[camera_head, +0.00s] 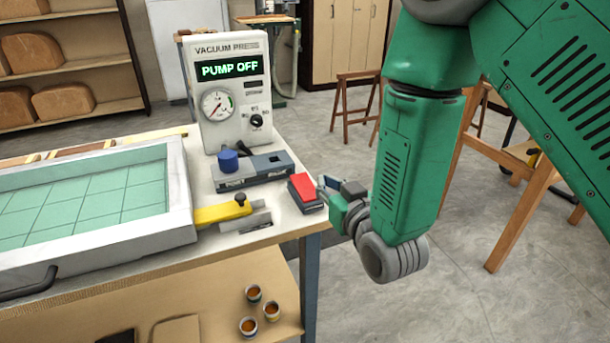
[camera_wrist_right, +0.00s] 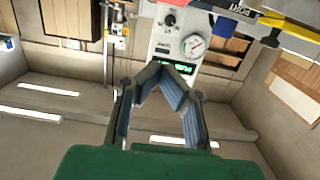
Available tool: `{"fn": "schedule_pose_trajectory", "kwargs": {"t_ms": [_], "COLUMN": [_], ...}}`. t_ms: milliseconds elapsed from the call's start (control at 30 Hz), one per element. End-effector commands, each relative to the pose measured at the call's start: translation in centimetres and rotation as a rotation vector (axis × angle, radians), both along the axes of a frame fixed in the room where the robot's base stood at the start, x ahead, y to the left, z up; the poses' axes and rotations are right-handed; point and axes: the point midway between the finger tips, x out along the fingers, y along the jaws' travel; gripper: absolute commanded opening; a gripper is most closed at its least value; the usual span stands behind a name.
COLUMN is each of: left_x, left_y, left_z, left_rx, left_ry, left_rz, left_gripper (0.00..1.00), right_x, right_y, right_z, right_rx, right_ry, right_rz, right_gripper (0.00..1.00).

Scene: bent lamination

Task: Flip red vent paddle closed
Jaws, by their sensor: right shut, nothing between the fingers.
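The red vent paddle (camera_head: 302,187) sits on a small dark base at the table's right edge in the head view. It looks tilted, but its exact angle is hard to tell. Part of a red thing (camera_wrist_right: 172,3), probably the paddle, shows at the top edge of the right wrist view. My right gripper (camera_head: 329,186) is just right of the paddle, close to it; I cannot tell whether they touch. In the wrist view its fingers (camera_wrist_right: 161,72) are shut and empty. My left gripper is not in view.
The vacuum press box (camera_head: 228,95) reads PUMP OFF and stands behind the paddle. A grey block with a blue knob (camera_head: 228,161) is left of the paddle. A yellow lever (camera_head: 222,212) lies beside the white-framed press bed (camera_head: 180,205).

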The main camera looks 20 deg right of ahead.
Motion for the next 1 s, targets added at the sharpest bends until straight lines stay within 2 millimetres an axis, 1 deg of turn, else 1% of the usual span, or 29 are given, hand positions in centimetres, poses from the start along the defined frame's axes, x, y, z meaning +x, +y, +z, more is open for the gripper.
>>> {"fn": "schedule_pose_trajectory", "kwargs": {"t_ms": [200,333,467,800,900,1000], "left_x": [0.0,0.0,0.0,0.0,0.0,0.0], "left_y": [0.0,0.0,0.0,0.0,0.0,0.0], "left_z": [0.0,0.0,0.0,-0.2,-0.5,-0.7], "left_rx": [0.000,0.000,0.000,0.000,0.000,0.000], "left_ry": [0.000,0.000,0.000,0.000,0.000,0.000], "left_rz": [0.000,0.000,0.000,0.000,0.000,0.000], "left_gripper": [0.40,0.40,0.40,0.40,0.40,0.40], "right_x": [0.0,0.9,3.0,10.1,10.1,10.3], "right_y": [0.1,0.2,0.2,0.5,0.5,0.5], "right_z": [-0.1,-0.2,-0.4,-1.2,-3.2,-4.3], "right_rx": [-0.002,-0.002,-0.002,-0.001,-0.001,-0.002], "right_ry": [0.002,0.003,0.000,0.001,0.008,0.007], "right_rz": [0.000,0.000,0.000,0.000,0.000,0.000], "right_gripper": [0.00,0.00,0.00,0.00,0.00,0.00]}}
